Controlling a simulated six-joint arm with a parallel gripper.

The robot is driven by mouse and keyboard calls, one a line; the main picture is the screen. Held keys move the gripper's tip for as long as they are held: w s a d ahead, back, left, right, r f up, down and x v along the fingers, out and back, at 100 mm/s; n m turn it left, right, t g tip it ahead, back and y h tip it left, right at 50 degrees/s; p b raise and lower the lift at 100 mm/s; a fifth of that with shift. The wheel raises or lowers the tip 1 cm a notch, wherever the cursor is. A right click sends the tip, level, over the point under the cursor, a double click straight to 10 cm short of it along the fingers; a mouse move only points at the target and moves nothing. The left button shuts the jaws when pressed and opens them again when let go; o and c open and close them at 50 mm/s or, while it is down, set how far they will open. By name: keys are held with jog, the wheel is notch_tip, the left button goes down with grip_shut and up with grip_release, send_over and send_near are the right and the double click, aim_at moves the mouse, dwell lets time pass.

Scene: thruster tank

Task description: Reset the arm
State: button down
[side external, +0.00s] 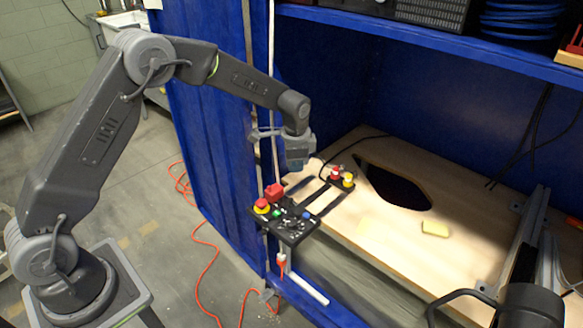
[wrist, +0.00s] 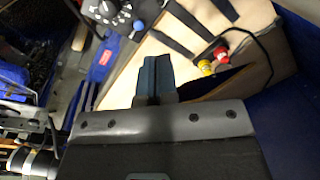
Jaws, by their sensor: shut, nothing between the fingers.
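My gripper (side external: 298,163) hangs from the arm's wrist, pointing down above the left edge of the wooden board, behind the black control panel. In the wrist view its fingers (wrist: 154,78) are together with nothing between them. The black control panel (side external: 287,228) carries a red button on yellow, a red block, a green button and a blue knob. It shows partly at the top of the wrist view (wrist: 112,14). A small black box with red and yellow buttons (side external: 341,177) sits on the board behind the panel; the two buttons also show in the wrist view (wrist: 213,58).
The wooden board (side external: 385,250) has a dark cutout (side external: 395,187) and a small yellow block (side external: 435,229). A blue cabinet wall (side external: 205,120) stands left of it, and a blue shelf (side external: 430,40) with bins hangs above. An orange cable (side external: 205,265) lies on the floor.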

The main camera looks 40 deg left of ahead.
jog(key=s+r+n+t, duration=0.2)
jog(key=s+r+n, duration=0.2)
jog(key=s+r, duration=1.2)
jog(key=s+d+r+n+t, duration=0.1)
jog(key=s+r+n+t, duration=0.1)
jog(key=s, duration=1.4)
jog(key=shift+s+r+n+t+h, duration=0.2)
jog(key=shift+r+n+t+h, duration=0.1)
jog(key=shift+r+n, duration=0.75)
